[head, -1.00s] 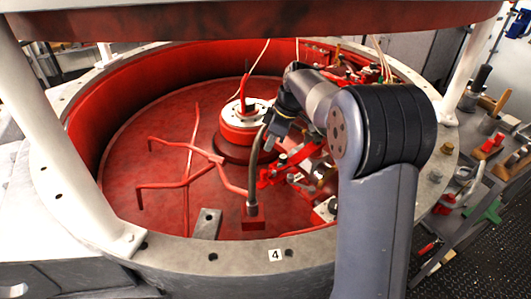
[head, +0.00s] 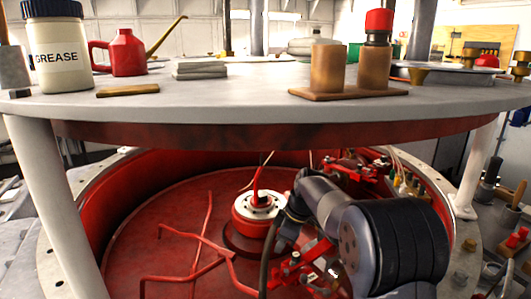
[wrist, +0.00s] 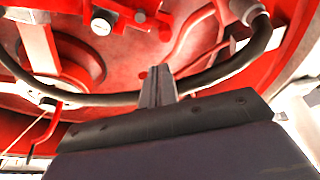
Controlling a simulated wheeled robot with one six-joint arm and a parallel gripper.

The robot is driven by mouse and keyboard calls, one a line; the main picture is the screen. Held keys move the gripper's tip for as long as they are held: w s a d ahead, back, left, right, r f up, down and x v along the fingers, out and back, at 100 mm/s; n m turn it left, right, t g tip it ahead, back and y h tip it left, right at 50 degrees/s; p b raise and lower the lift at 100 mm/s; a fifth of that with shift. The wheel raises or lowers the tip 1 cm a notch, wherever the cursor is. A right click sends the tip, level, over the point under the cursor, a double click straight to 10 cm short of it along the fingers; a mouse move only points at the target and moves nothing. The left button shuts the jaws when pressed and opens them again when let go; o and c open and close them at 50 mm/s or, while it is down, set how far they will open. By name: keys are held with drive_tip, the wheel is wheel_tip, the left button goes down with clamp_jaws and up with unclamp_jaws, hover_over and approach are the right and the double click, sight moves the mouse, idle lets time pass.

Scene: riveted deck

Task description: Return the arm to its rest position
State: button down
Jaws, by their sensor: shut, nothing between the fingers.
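My gripper (wrist: 157,88) shows in the wrist view with its two grey fingers together and nothing between them. A black hose (wrist: 110,100) crosses the picture by the fingers; I cannot tell whether they touch. In the head view my arm (head: 345,225) reaches over the red round pit, bent at a large dark joint at the lower right. The fingers do not show in the head view.
A red hub (head: 258,212) and red pipes (head: 205,240) fill the pit.

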drive_tip(key=w+a+f+m+t+h+p, duration=0.2)
drive_tip(key=w+a+f+m+t+p, duration=0.15)
drive_tip(key=w+f+m+p, duration=0.5)
drive_tip(key=s+r+m+g+b, duration=0.1)
drive_tip(key=s+r+b, duration=0.2)
drive_tip(key=r, duration=0.6)
drive_tip(key=shift+d+b, duration=0.3)
drive_tip(key=shift+b, duration=0.05)
drive_tip(key=shift+s+m, duration=0.1)
drive_tip(key=shift+m, duration=0.15)
